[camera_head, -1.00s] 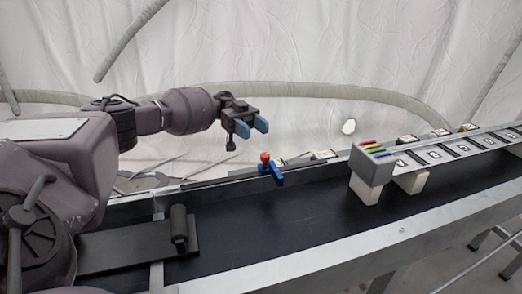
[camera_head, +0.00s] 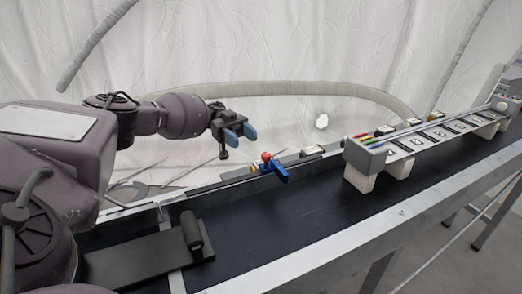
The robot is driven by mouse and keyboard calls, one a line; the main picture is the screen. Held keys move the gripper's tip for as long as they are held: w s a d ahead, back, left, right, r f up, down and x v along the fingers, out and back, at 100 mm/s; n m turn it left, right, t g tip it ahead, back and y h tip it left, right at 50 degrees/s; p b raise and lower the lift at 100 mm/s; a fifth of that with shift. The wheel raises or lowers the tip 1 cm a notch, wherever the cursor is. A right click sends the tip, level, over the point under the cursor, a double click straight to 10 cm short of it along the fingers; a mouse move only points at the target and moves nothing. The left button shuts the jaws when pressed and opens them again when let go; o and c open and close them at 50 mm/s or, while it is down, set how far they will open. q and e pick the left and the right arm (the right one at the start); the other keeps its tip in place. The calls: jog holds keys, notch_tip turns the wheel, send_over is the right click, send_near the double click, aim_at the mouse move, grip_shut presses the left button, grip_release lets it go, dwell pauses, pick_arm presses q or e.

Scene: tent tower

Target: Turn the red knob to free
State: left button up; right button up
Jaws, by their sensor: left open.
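The red knob (camera_head: 266,157) sits on top of a blue lever piece (camera_head: 275,170) at the far rail of the black conveyor, near the middle of the head view. My left gripper (camera_head: 240,134) has blue fingertips. It is open and empty, above and to the left of the knob, apart from it. My right gripper is not in view.
The black conveyor belt (camera_head: 290,212) runs across the view between metal rails. A grey box with coloured strips (camera_head: 366,152) stands on white blocks over the belt at right, joined to a panel of marked plates (camera_head: 435,136). A dark roller (camera_head: 191,231) lies at left.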

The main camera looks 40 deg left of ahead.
aim_at(266, 159)
pick_arm(q)
jog(key=s+d+p, duration=0.2)
jog(key=d, duration=0.6)
jog(key=shift+d, duration=0.4)
jog(key=shift+c, duration=0.3)
